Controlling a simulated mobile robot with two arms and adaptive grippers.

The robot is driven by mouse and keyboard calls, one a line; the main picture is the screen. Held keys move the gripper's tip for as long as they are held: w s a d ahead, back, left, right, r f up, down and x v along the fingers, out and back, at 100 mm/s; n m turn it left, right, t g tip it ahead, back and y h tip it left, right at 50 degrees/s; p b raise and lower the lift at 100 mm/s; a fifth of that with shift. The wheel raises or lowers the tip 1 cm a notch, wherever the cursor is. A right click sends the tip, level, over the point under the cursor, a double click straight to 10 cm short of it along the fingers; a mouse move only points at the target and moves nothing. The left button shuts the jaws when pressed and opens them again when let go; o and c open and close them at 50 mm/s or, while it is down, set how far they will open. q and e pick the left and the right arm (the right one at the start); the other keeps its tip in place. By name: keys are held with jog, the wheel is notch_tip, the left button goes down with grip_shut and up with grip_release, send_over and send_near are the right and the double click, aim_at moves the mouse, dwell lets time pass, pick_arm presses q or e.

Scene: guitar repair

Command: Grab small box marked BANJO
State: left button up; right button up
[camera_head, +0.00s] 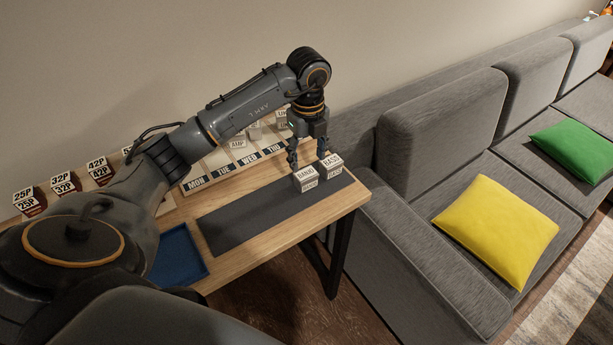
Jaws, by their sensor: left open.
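The small white box marked BANJO (306,179) stands upright near the right end of a dark grey mat (236,218) on the wooden table. A similar box marked BASS (331,166) stands close at its right. My left gripper (308,160) points down just above and behind the two boxes. Its fingers are apart, one near the back of BANJO and one near BASS. It holds nothing that I can see; whether a finger touches a box, I cannot tell. My right gripper is not in view.
A board with MON, TUE, WED, THU slots (222,168) and more small boxes lies behind the mat. Several boxes marked 25P, 32P, 42P stand at the left. A blue tray (178,256) is at the front. A grey sofa (398,262) stands right of the table.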

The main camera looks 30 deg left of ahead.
aim_at(308, 176)
pick_arm(q)
jog(key=f, duration=0.2)
jog(key=shift+w+f, duration=0.25)
jog(key=shift+f, duration=0.05)
notch_tip(308, 176, down, 2)
jog(key=shift+s+f+p, duration=0.1)
jog(key=shift+s+p, duration=0.05)
jog(key=shift+p, duration=0.35)
notch_tip(308, 176, down, 2)
jog(key=shift+f, duration=0.7)
jog(key=c, duration=0.7)
jog(key=shift+c, duration=0.7)
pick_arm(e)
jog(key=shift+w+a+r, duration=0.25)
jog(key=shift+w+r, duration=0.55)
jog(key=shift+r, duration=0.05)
